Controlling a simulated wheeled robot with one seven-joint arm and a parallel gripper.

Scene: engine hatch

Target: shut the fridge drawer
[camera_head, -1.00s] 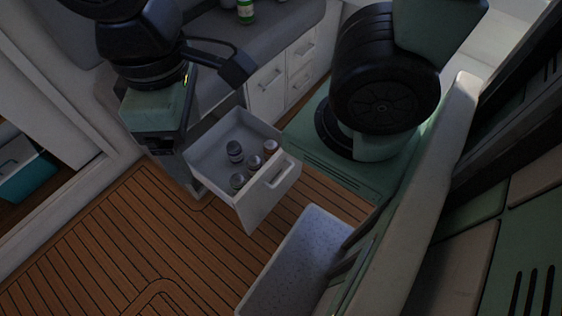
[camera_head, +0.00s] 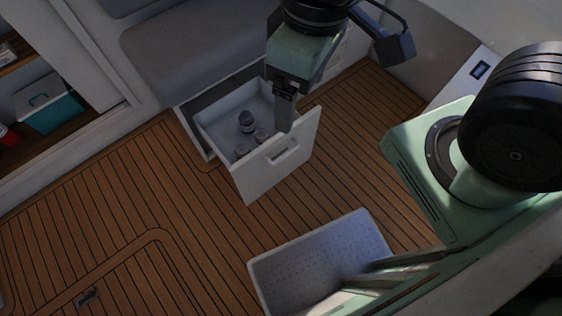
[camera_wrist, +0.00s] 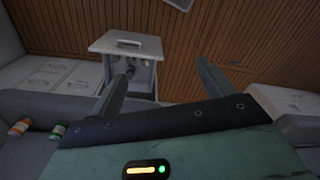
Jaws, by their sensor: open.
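The fridge drawer (camera_head: 247,178) is white and stands pulled out from under a grey bench seat. Several small cans or bottles (camera_head: 246,121) stand inside it. Its front panel has a handle (camera_head: 285,151). In the wrist view the drawer front (camera_wrist: 118,44) shows at the upper left, with containers behind it. My gripper (camera_head: 285,125) hangs over the drawer in the head view and hides part of its interior and front's top edge. In the wrist view my gripper (camera_wrist: 160,84) has its two fingers spread with nothing between them. I cannot tell whether it touches the drawer.
A pale speckled bin-like box (camera_head: 320,255) stands on the floor in front of the drawer. A teal and white cooler (camera_head: 47,105) sits in a side recess. Two bottles (camera_wrist: 58,130) lie on the grey seat in the wrist view. The wooden floor (camera_head: 130,210) left of the drawer is clear.

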